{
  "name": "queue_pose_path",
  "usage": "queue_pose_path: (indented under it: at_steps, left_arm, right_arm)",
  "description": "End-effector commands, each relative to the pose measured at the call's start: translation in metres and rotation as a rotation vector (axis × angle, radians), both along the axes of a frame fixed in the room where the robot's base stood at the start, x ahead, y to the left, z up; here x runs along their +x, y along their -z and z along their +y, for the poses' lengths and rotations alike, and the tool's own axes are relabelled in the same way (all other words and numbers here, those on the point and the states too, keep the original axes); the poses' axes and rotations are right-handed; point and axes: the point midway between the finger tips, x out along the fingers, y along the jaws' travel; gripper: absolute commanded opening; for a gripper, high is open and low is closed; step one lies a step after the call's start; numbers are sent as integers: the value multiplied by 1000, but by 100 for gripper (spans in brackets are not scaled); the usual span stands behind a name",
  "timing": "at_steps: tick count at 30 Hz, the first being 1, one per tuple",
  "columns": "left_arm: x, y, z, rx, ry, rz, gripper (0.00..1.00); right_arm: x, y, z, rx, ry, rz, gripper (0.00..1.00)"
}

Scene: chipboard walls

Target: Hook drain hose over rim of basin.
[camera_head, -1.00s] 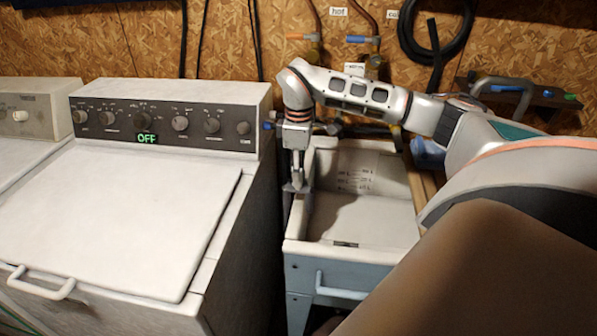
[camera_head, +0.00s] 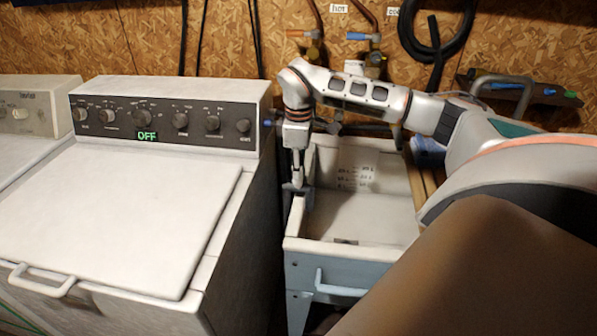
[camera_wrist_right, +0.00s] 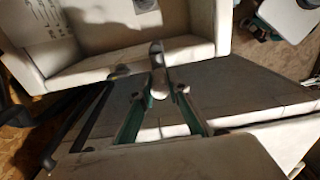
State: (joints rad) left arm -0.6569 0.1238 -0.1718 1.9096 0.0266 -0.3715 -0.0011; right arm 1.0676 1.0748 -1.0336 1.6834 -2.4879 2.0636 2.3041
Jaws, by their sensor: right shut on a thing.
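The white basin (camera_head: 360,246) stands right of the washer, with a blue-grey front. My right gripper (camera_head: 297,186) points down at the basin's left rim. In the right wrist view, my right gripper (camera_wrist_right: 164,90) is shut on a grey, rounded piece of the drain hose (camera_wrist_right: 157,72), whose tip reaches toward the rim of the basin (camera_wrist_right: 130,66). I cannot tell whether the hose touches the rim or hangs over it. In the head view the gripper mostly hides the hose. My left gripper is in neither view.
The white washer (camera_head: 120,215) stands close left of the basin, its display reading OFF. Taps (camera_head: 365,40) and a coiled black hose (camera_head: 436,50) are on the chipboard wall behind. Dark hoses (camera_wrist_right: 80,125) run beside the gripper in the wrist view.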

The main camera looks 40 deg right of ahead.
Motion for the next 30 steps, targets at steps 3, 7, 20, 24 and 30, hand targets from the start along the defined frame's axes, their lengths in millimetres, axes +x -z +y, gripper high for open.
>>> queue_pose_path:
  at_steps: [3, 7, 20, 24, 30]
  left_arm:
    - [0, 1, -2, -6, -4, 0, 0]
    - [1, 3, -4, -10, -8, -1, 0]
    - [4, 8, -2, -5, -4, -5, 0]
    - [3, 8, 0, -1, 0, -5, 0]
    - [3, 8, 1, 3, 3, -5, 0]
  right_arm:
    - [0, 1, 0, 1, 0, -1, 0]
    - [0, 6, 0, 0, 0, 0, 0]
    - [0, 18, 0, 1, 0, -1, 0]
    - [0, 18, 0, 1, 0, -1, 0]
    - [0, 17, 0, 1, 0, -1, 0]
